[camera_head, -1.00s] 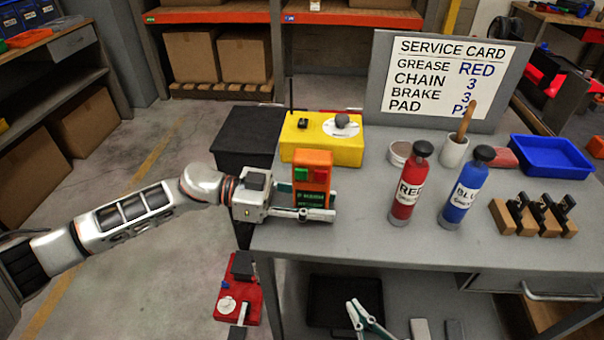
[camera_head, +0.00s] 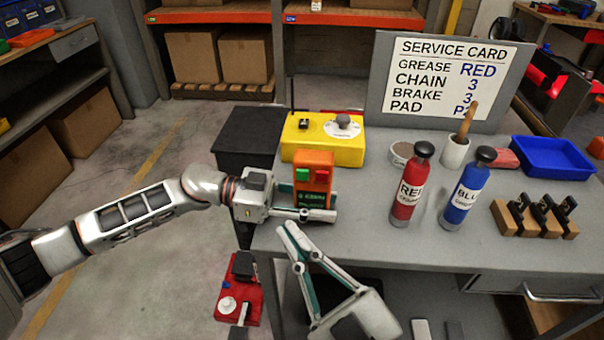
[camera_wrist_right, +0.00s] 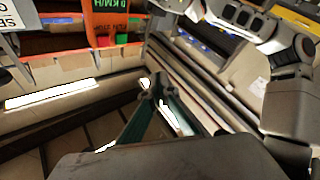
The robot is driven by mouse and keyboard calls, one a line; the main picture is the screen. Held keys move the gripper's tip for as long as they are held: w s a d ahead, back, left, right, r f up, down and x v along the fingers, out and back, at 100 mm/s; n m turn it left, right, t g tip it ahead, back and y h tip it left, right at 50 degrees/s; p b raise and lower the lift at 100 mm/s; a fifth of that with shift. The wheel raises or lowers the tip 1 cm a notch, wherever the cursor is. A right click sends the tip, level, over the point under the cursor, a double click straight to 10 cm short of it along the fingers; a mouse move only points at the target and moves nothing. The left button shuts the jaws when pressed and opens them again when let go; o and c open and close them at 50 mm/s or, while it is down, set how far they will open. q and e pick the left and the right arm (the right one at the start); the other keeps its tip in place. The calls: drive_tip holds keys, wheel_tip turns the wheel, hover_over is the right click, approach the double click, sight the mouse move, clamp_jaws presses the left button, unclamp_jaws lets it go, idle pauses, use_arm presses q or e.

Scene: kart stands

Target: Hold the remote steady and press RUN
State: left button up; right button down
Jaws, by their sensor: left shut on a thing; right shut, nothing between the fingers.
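The remote (camera_head: 313,160) is an orange box with a green button (camera_head: 302,175) on the left, a red button (camera_head: 322,177) on the right and a dark green labelled lower part. It stands upright at the table's left edge. My left gripper (camera_head: 325,213) is shut on its lower part. No RUN wording is readable. My right gripper (camera_head: 287,230) is shut and empty, in front of and below the remote, apart from it. In the right wrist view, the closed fingers (camera_wrist_right: 156,88) are mid-picture, and the remote (camera_wrist_right: 82,32) with its buttons shows upside down at the top.
A yellow box (camera_head: 335,155) with a grey knob stands behind the remote. Red (camera_head: 406,195) and blue (camera_head: 466,200) bottles stand to the right, before the service card (camera_head: 450,80). A wooden rack (camera_head: 515,220) and blue tray (camera_head: 550,160) are further right. The table's front middle is clear.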

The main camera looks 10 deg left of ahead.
sight(302, 174)
drive_tip(key=shift+w+d, duration=0.1)
drive_tip(key=shift+w, duration=4.35)
drive_tip(key=shift+w, duration=0.4)
